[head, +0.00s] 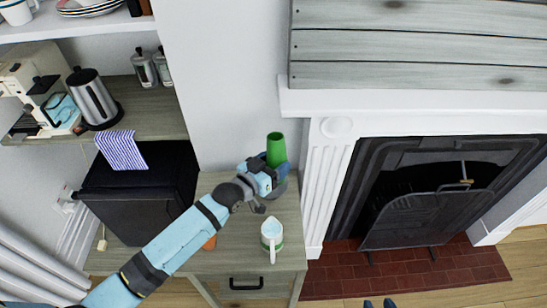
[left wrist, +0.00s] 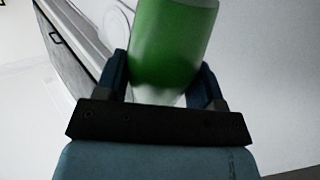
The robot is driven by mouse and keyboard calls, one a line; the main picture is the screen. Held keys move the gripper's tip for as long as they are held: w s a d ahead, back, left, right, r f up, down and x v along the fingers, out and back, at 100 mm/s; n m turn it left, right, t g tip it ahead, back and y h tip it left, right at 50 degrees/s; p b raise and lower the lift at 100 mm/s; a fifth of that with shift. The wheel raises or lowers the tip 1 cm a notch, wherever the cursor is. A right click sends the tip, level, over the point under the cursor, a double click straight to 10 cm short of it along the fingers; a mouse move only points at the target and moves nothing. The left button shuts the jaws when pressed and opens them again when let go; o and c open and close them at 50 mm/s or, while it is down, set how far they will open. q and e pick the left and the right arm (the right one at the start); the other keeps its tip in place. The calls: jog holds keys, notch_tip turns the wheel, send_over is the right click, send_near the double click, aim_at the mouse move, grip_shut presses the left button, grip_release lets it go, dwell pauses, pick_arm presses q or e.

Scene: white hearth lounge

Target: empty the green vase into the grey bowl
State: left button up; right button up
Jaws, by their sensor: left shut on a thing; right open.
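The green vase (head: 276,148) is upright or nearly so above the back of the wooden cabinet top (head: 238,258). My left gripper (head: 272,170) is shut on its lower part. In the left wrist view the vase (left wrist: 172,42) sits between the two fingers (left wrist: 163,85); its contents are not visible. A grey rounded shape (head: 281,189), which looks like the grey bowl, shows just below the gripper, mostly hidden by it. My right gripper (head: 378,303) is open and empty at the bottom edge of the head view, only its fingertips showing.
An orange thing (head: 210,243) is partly hidden by my left arm. A black box-like appliance (head: 140,190) stands left, and the white fireplace surround (head: 325,180) is close on the right.

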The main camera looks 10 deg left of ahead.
pick_arm(q)
jog(key=shift+s+d+f+n+g+p, duration=0.4)
jog(key=shift+s+f+n+g, duration=0.15)
jog(key=shift+f+n, duration=0.2)
notch_tip(320, 180, down, 7)
jog(key=d+n+g+h+p, duration=0.2)
jog(key=n+g, duration=0.5)
jog(key=n, duration=0.1)
jog(key=shift+s+n, duration=0.35)
jog(key=shift+s, duration=0.1)
dwell(1.5)
jog(key=shift+d+r, duration=0.1)
jog(key=shift+r, duration=0.05)
jog(key=shift+w+a+f+g, duration=0.2)
jog(key=shift+w+f+g, duration=0.05)
jog(key=shift+w+g, duration=0.1)
